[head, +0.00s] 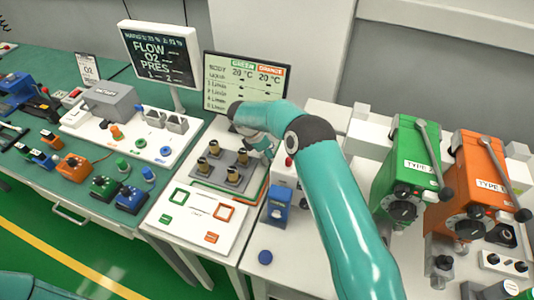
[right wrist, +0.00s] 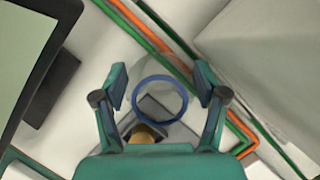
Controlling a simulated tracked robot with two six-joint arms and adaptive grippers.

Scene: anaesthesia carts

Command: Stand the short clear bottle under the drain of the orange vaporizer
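The orange vaporizer (head: 478,170) stands at the right in the head view, beside a green one. Its drain is hard to make out among the fittings at its lower front. In the right wrist view a clear round bottle with a blue ring (right wrist: 160,98) sits between the fingers of my right gripper (right wrist: 161,88). The fingers are apart, with a gap on each side of the ring. I cannot tell the bottle's height from above. My left gripper is out of view.
The green vaporizer (head: 405,165) stands left of the orange one. A grey tray with several brass-topped pieces (head: 233,173) lies near my right gripper, below a monitor (head: 245,82). A blue block (head: 278,207) and blue cap (head: 265,257) are on the white top.

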